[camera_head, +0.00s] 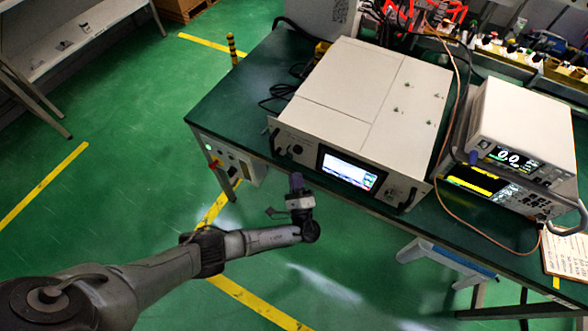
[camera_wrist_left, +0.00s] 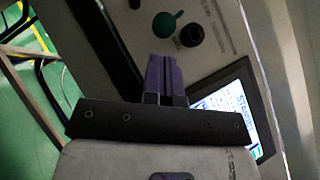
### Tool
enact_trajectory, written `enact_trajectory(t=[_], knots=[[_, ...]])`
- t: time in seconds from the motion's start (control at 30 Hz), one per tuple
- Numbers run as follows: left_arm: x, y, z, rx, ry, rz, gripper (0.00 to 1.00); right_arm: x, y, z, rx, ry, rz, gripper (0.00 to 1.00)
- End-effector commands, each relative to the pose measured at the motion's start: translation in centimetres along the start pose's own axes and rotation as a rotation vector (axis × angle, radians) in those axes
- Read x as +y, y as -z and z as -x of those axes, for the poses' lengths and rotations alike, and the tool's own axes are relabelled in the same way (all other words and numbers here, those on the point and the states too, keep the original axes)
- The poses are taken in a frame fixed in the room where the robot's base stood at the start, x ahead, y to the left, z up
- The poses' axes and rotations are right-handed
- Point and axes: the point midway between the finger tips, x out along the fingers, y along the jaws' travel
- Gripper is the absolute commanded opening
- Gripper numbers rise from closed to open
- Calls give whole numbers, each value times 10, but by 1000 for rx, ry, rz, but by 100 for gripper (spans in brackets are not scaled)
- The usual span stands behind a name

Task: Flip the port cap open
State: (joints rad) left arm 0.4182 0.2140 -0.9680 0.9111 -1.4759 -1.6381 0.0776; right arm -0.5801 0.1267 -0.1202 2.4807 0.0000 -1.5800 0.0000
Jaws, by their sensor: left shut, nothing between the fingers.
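The microwave generator (camera_head: 345,110) is a wide cream box on the green table, its front panel facing my left arm. In the left wrist view, a green round part (camera_wrist_left: 166,25) and a dark round port or knob (camera_wrist_left: 191,36) sit on its panel, left of the lit screen (camera_wrist_left: 232,105). I cannot tell which is the port cap, or whether the cap is open. My left gripper (camera_head: 297,182) is in front of the panel's left part. Its purple fingers (camera_wrist_left: 162,75) are together and empty, below these round parts in the wrist view. My right gripper is not in view.
The table (camera_head: 235,100) has a control box (camera_head: 228,158) with a red button under its front edge. Stacked instruments (camera_head: 520,140) with a hanging cable stand at the right. Black cables (camera_head: 280,92) lie left of the generator. The floor in front is largely clear.

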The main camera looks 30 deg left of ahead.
Motion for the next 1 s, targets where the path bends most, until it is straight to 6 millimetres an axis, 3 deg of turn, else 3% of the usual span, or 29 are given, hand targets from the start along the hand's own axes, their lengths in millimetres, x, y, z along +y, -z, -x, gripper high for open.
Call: enact_trajectory(t=[0.2,0.43,0.7,1.0], knots=[[2,1,47,3,-3,-1,0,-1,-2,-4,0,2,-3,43],[2,0,82,1,-2,-2,0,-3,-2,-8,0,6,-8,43],[1,0,100,1,0,-2,0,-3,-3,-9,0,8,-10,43],[1,-1,101,1,0,-3,0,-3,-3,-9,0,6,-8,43]])
